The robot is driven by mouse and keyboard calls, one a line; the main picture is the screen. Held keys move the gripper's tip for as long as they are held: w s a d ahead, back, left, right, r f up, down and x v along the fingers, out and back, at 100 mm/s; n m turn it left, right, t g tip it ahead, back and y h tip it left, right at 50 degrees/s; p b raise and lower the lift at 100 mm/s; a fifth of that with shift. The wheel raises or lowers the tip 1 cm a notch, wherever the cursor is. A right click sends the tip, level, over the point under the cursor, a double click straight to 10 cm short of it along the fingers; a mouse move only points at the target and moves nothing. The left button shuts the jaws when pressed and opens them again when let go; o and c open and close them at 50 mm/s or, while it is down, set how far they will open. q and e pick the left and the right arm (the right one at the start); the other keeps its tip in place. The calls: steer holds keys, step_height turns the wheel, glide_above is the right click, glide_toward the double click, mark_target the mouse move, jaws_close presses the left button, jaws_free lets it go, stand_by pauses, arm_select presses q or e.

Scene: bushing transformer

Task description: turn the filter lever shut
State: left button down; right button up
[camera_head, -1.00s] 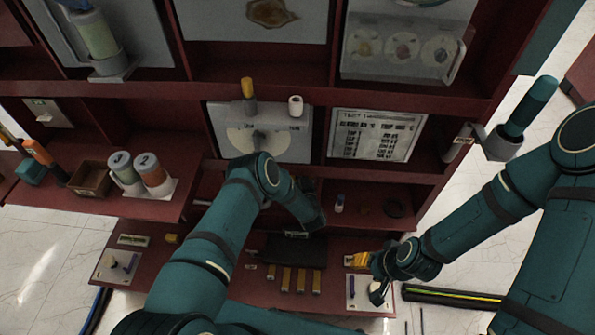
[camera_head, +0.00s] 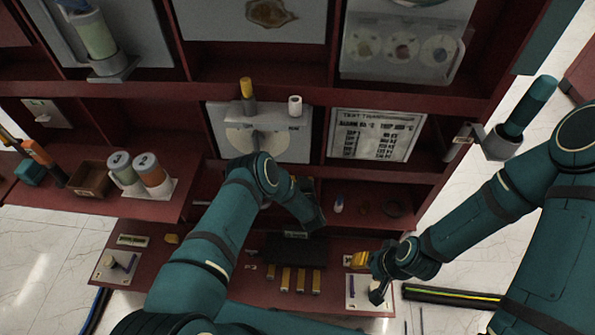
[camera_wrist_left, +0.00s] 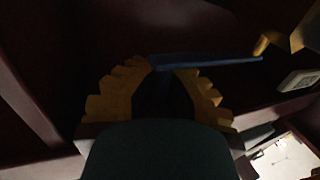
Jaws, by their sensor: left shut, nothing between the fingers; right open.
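In the left wrist view, a thin blue bar (camera_wrist_left: 215,60), which looks like a lever, runs from the fingertips to the right. My left gripper (camera_wrist_left: 168,69) is shut at its near end with nothing held; the dark picture does not show whether they touch. In the head view my left forearm hides most of this gripper. My right gripper (camera_head: 372,270) is open over the lower right of the bench, beside a white plate (camera_head: 376,306) with a small dark handle. Another white plate (camera_head: 104,271) with a purple handle lies at the lower left. No label identifies the filter lever.
A yellow hooked part (camera_wrist_left: 264,44) is near the bar's far end. Red-brown shelf walls (camera_head: 400,175) enclose the left hand. A white panel (camera_head: 215,125) and a text sign (camera_head: 375,136) stand above. Small yellow pieces (camera_head: 286,279) lie on the lower shelf.

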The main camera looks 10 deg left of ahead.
arm_select(q)
steer(key=shift+s+d+f+h, duration=0.1)
steer(key=shift+d+f+h, duration=0.15)
steer(key=shift+d, duration=0.25)
steer(key=c, duration=1)
jaws_free()
steer(key=shift+d, duration=0.1)
steer(key=shift+a+r, duration=0.15)
steer(key=shift+a, duration=0.15)
steer(key=v, duration=1.2)
steer(key=shift+d, duration=0.1)
